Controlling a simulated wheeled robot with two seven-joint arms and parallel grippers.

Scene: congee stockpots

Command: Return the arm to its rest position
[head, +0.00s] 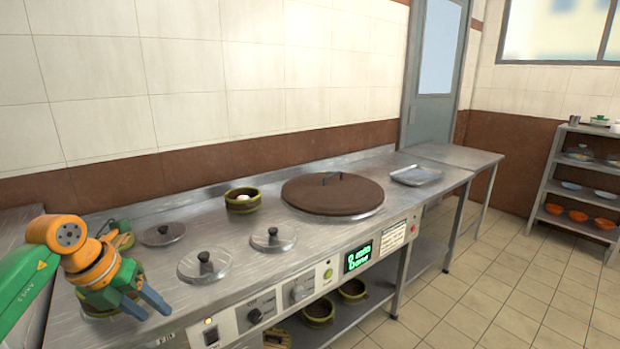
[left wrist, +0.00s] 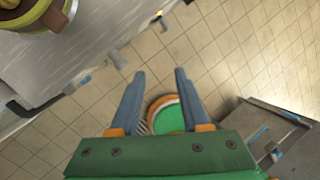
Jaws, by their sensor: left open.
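My left gripper (head: 153,312) is open and empty at the lower left of the head view, in front of the steel counter's left end. Its green and orange arm comes in from the left edge. In the left wrist view the two blue-grey fingers (left wrist: 160,76) are spread apart, with tiled floor behind them and nothing between the tips held. The right gripper is not in view.
The steel counter (head: 262,207) bears several lids, a small pot (head: 242,200) and a large brown lid (head: 332,193). A tray (head: 416,176) lies further right. In the left wrist view, part of a pot (left wrist: 40,14) shows top left. Tiled floor (head: 500,272) is clear at right.

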